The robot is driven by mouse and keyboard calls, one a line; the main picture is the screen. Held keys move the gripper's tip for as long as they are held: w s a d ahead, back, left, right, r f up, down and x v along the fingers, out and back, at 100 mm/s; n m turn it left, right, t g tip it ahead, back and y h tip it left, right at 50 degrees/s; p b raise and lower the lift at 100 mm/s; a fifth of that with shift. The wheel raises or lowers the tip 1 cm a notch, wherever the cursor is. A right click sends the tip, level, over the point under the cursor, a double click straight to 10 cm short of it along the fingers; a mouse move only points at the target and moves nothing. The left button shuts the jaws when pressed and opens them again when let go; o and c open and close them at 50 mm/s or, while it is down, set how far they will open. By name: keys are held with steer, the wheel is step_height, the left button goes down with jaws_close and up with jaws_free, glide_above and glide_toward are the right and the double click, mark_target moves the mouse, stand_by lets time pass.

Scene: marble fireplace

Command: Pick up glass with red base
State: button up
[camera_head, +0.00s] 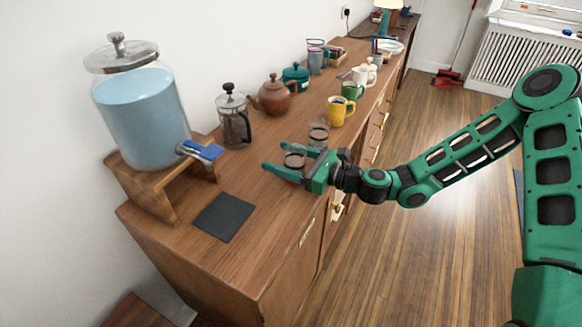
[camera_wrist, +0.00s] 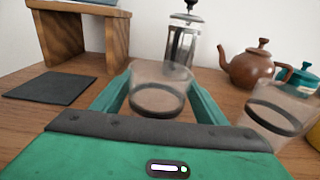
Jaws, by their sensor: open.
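A clear glass (camera_head: 294,160) with a dark band stands upright on the wooden counter, between the fingers of my gripper (camera_head: 288,162). In the wrist view the glass (camera_wrist: 160,92) sits between the two green fingers of my gripper (camera_wrist: 160,84), which are spread open on either side. I cannot tell whether the fingers touch it. A second clear glass (camera_head: 318,132) with a dark band stands just behind and to the right; it also shows at the right of the wrist view (camera_wrist: 283,106).
A drink dispenser (camera_head: 145,118) on a wooden stand (camera_head: 150,190), a black mat (camera_head: 223,217), a French press (camera_head: 233,118) and a brown teapot (camera_head: 274,97) stand left and behind. A yellow mug (camera_head: 338,111) is beyond the second glass.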

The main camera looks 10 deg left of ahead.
steer(key=c, duration=1.3)
steer(key=shift+r, duration=0.1)
